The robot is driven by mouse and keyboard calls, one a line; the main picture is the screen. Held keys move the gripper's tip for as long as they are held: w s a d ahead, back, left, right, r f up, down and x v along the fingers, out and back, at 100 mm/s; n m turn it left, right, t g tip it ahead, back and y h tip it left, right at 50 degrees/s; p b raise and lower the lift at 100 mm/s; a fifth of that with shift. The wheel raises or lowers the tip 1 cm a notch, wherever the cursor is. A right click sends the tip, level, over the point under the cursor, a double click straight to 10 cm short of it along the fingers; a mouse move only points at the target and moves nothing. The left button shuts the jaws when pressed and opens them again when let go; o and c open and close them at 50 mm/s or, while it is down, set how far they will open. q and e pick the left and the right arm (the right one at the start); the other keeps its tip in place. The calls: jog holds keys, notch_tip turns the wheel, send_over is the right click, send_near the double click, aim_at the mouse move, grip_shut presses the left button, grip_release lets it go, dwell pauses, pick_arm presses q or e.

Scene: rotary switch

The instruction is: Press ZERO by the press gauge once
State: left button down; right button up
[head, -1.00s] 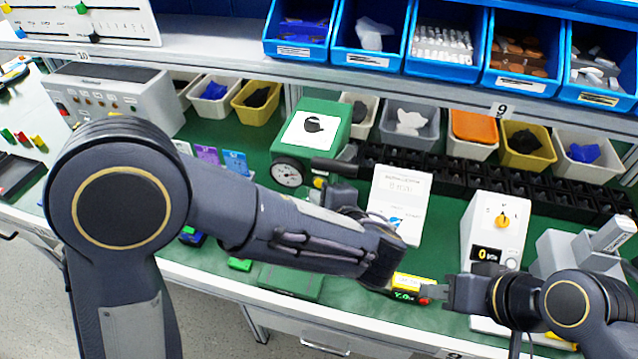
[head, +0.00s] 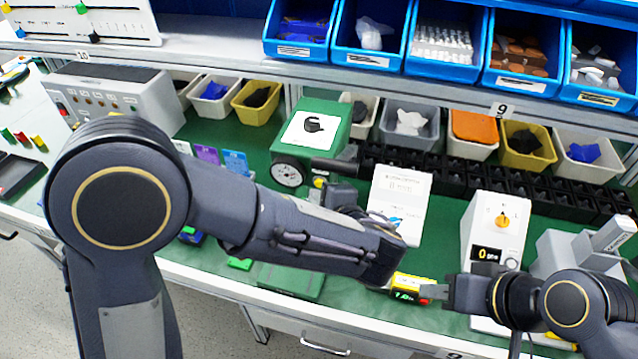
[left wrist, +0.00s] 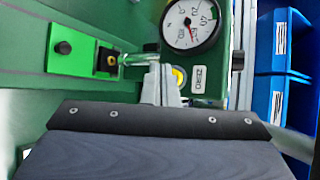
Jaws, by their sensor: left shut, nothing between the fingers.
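The press gauge (head: 287,174) is a round white dial on the green press (head: 325,112); it also shows in the left wrist view (left wrist: 192,22). A white ZERO label (left wrist: 200,80) sits below the dial. Beside the label is a yellow button (left wrist: 179,76), partly hidden by my fingers; it also shows in the head view (head: 318,183). My left gripper (left wrist: 162,70) is shut and empty, its tips close to the button's left side. I cannot tell whether they touch. My right gripper (head: 432,291) is beside a small yellow meter (head: 408,284); its grip is unclear.
A white box (head: 400,190) and a white dial unit (head: 497,225) stand right of the press. Black trays (head: 460,180) and open bins (head: 410,125) line the back. A green bracket (left wrist: 85,55) is left of my fingers.

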pick_arm(q)
jog(key=shift+w+d, duration=0.1)
jog(key=shift+w, duration=0.3)
jog(key=shift+w+d+b, duration=0.15)
jog(key=shift+w+b, duration=0.25)
jog(key=shift+b, duration=0.05)
dwell(0.5)
dwell(0.3)
jog(key=shift+s+a+b, duration=0.25)
jog(key=shift+s+b, duration=0.2)
jog(key=shift+s, duration=0.35)
jog(key=s, duration=0.1)
jog(key=s+a+b, duration=0.1)
jog(key=s, duration=0.2)
jog(key=shift+s+a+b, duration=0.3)
jog(key=shift+s+b, duration=0.1)
dwell(0.4)
